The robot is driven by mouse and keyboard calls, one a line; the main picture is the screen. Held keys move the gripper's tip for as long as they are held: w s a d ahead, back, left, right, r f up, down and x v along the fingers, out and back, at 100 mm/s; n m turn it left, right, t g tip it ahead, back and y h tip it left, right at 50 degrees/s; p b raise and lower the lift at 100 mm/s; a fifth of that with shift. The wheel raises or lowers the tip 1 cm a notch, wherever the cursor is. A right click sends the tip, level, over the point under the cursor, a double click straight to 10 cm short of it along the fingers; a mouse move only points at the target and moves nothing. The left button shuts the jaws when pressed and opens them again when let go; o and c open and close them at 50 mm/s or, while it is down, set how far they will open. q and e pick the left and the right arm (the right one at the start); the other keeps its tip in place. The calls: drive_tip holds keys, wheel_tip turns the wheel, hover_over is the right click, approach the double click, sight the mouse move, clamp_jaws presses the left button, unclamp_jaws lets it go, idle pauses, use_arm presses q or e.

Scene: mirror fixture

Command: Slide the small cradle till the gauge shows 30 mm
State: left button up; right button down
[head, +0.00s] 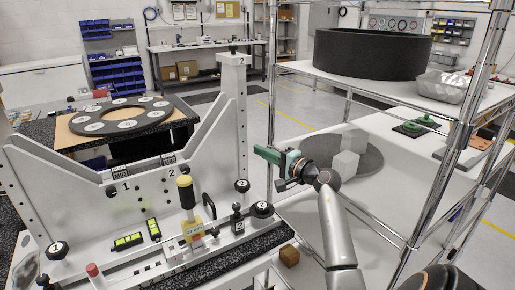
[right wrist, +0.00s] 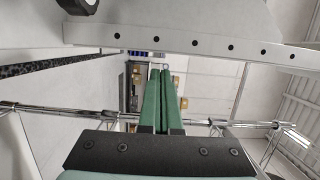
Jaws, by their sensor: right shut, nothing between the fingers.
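The white mirror fixture (head: 95,195) stands at the left of the head view. On its base sits a small block with a yellow part and a pale label (head: 193,229), which looks like the small cradle, beside a yellow-topped black post (head: 186,194). Two small yellow-green displays, one (head: 128,241) and another (head: 153,229), lie left of it; I cannot read a value. My right gripper (head: 259,151) is shut and empty, held right of the fixture's upright and apart from the cradle. Its green fingers (right wrist: 160,76) are together in the right wrist view. My left gripper is not in view.
Black numbered knobs, one (head: 262,209) at the right, stand on the fixture's base. A chrome-post rack (head: 420,190) with a large black ring (head: 372,54) stands at the right. A wooden block (head: 289,256) lies beside the base. A dark ring plate (head: 180,118) lies behind the fixture.

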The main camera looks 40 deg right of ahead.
drive_tip(key=shift+w+a, duration=0.15)
drive_tip(key=shift+a, duration=0.6)
